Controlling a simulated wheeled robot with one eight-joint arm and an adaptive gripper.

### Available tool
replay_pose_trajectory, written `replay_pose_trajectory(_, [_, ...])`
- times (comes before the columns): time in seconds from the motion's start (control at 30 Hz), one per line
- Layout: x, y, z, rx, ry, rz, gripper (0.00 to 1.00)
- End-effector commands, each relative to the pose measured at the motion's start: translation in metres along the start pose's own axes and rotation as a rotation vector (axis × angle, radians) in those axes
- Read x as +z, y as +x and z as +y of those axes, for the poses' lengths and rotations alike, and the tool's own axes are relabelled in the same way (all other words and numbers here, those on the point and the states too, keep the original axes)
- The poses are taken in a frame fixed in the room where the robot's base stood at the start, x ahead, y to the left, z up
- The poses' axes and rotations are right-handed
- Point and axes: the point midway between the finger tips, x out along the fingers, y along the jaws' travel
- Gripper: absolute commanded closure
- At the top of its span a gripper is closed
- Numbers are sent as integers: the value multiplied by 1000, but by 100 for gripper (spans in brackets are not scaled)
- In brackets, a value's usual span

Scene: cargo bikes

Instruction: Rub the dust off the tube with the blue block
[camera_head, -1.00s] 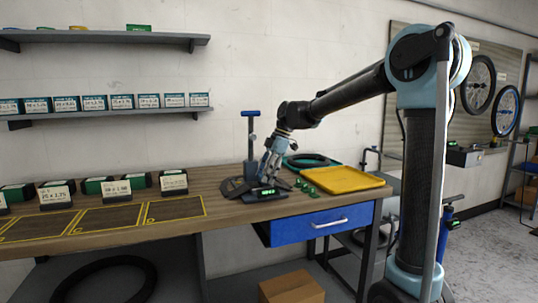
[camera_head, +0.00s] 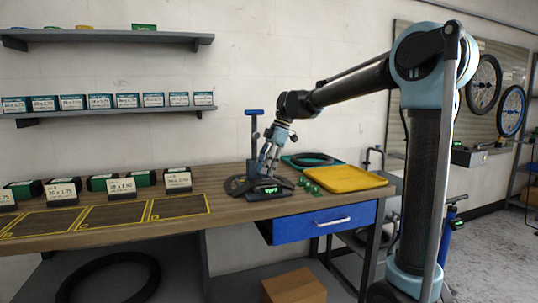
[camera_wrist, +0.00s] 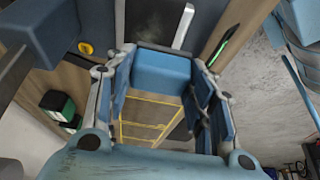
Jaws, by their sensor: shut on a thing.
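My gripper (camera_head: 266,172) points down over the bench near its back, beside the blue-handled pump. In the wrist view, its two fingers (camera_wrist: 162,84) stand on either side of the blue block (camera_wrist: 162,68) and are shut on it. In the head view, a dark curved piece that looks like the tube (camera_head: 238,186) lies on the bench at my gripper's left; part of it is hidden by the fingers. I cannot tell whether the block touches it, and no dust can be made out.
A dark device with a green display (camera_head: 268,190) sits just in front of my gripper. Small green items (camera_head: 308,187) and a yellow tray (camera_head: 346,179) are to the right. The blue-handled pump (camera_head: 254,125) stands behind. Yellow-outlined bays (camera_head: 115,216) and labelled boxes (camera_head: 122,188) are left.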

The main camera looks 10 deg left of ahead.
Motion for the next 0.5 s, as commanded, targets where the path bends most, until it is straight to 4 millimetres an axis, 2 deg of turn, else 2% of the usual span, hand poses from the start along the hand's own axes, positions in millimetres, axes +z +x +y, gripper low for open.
replay_pose_trajectory(0.5, [-20,-42,0,-1,-4,0,85])
